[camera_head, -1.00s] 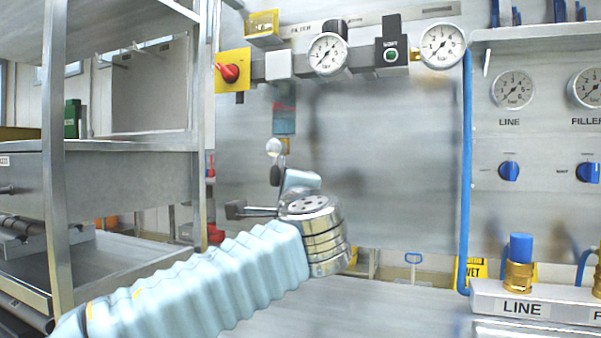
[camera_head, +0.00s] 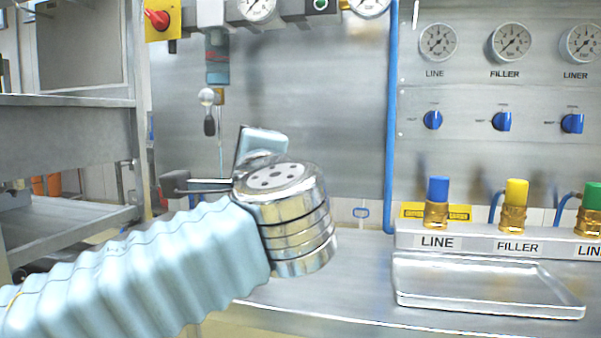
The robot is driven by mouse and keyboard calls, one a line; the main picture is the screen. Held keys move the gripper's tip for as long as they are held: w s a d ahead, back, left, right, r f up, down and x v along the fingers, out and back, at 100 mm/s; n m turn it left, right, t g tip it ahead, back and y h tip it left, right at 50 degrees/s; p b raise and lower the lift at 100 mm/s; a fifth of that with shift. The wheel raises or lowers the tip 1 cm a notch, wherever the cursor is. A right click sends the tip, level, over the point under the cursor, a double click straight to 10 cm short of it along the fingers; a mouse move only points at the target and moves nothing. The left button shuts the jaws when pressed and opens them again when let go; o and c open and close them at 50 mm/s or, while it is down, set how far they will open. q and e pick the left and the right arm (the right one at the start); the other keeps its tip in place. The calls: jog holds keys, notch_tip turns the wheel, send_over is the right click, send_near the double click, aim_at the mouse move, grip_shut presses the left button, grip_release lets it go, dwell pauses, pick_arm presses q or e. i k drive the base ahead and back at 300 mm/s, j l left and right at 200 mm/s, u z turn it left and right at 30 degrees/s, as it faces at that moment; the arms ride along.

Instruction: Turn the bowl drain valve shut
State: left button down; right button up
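The filter bowl (camera_head: 217,62) hangs below the regulator line on the back wall, in the upper left of the head view. Under it is a brass fitting with a small valve (camera_head: 207,97), which has a round silver part and a dark handle (camera_head: 209,122) hanging down. My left arm, in a light blue ribbed sleeve, reaches in from the left. Its silver wrist hides most of my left gripper (camera_head: 185,184). One dark finger pokes out left of the wrist, below and apart from the valve handle. The finger gap is hidden. My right gripper is not in view.
A red knob on a yellow plate (camera_head: 158,19) and gauges (camera_head: 257,8) sit above. A blue pipe (camera_head: 392,130) runs down the wall. At right are blue panel knobs (camera_head: 432,120), capped LINE and FILLER fittings (camera_head: 437,203) and an empty tray (camera_head: 485,282). A metal shelf rack (camera_head: 70,100) stands at left.

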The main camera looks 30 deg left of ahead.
aim_at(208, 96)
jog(key=k, duration=1)
